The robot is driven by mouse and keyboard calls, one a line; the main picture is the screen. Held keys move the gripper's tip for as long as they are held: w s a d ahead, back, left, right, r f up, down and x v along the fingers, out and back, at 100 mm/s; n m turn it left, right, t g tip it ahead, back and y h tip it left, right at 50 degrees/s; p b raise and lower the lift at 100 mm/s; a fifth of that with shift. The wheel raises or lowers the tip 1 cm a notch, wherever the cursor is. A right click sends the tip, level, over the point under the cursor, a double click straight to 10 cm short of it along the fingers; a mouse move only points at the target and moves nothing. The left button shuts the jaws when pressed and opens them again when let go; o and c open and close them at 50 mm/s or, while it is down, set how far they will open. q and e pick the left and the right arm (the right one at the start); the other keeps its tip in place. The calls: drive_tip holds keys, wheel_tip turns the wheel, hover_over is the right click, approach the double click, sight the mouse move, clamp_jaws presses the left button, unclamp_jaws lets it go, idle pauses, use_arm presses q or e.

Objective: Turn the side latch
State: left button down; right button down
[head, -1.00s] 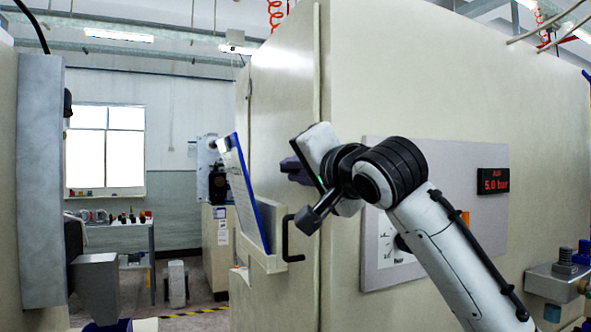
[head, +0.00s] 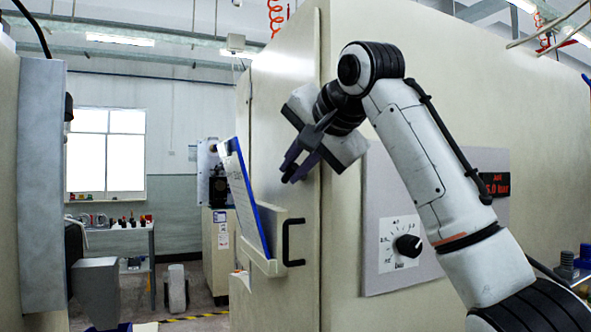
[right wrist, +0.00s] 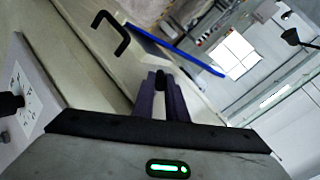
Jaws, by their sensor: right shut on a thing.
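My right gripper (head: 291,170) is at the side face of the cream cabinet (head: 283,100), above the clipboard holder, with its purple fingers pointing down and left. In the right wrist view its fingers (right wrist: 161,84) are close together around a small dark piece (right wrist: 161,76), which looks like the side latch. The fingers hide most of it, and the head view does not show it clearly. I cannot tell its exact angle. My left gripper is not in view.
A black bar handle (head: 287,243) is on the cabinet just below the gripper. A blue-edged clipboard (head: 250,198) stands in a cream holder (head: 270,267) beside it. A gauge panel with a black knob (head: 408,245) is on the front.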

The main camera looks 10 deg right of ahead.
drive_tip(key=shift+w+r+g, duration=0.1)
drive_tip(key=shift+r+g, duration=0.05)
drive_tip(key=shift+g, duration=0.65)
drive_tip(key=c, duration=2)
unclamp_jaws()
drive_tip(key=shift+c, duration=0.2)
drive_tip(key=b+v, duration=0.2)
drive_tip(key=v, duration=0.8)
drive_tip(key=shift+a+r, duration=0.1)
